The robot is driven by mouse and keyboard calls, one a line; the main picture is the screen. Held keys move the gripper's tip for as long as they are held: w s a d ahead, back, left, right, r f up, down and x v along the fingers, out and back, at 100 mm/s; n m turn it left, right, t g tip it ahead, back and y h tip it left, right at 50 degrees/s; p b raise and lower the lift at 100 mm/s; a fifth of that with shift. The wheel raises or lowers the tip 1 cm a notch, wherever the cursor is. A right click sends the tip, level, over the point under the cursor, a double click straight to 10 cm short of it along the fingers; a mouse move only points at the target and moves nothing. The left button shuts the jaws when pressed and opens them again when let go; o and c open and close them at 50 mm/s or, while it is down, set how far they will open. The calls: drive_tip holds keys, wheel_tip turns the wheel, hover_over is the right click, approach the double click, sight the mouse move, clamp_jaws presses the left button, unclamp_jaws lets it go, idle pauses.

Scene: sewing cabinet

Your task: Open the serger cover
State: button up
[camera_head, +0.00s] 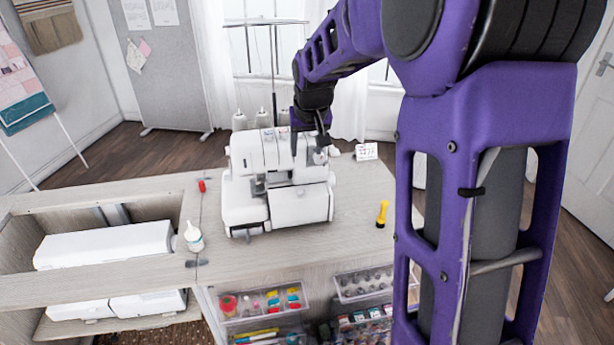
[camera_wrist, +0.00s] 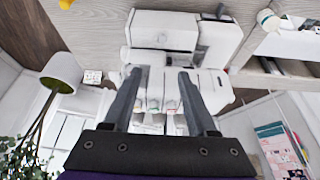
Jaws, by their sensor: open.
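The white serger (camera_head: 258,205) stands on the cabinet top in the head view. Its front cover (camera_head: 300,204) is the white panel at the lower right of the machine and looks closed. In the wrist view the serger (camera_wrist: 210,40) appears upside down, with its cover (camera_wrist: 163,30) at the top. My gripper (camera_head: 308,150) is at the upper right of the machine, above the cover. In the wrist view my gripper (camera_wrist: 157,75) has its two dark fingers spread apart with nothing held between them. I cannot tell whether a fingertip touches the machine.
A yellow tool (camera_head: 382,213) lies right of the serger, and a small card (camera_head: 366,152) stands behind. A white bottle (camera_head: 193,237) and red item (camera_head: 202,186) are at left. Thread cones (camera_head: 262,119) rise behind. The cabinet top (camera_head: 300,252) is clear in front.

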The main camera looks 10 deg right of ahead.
sight(301, 190)
drive_tip(key=x, duration=1.7)
drive_tip(key=shift+s+a+f+b, duration=0.25)
drive_tip(key=shift+f+b, duration=0.1)
drive_tip(key=shift+f, duration=0.15)
clamp_jaws()
idle(0.5)
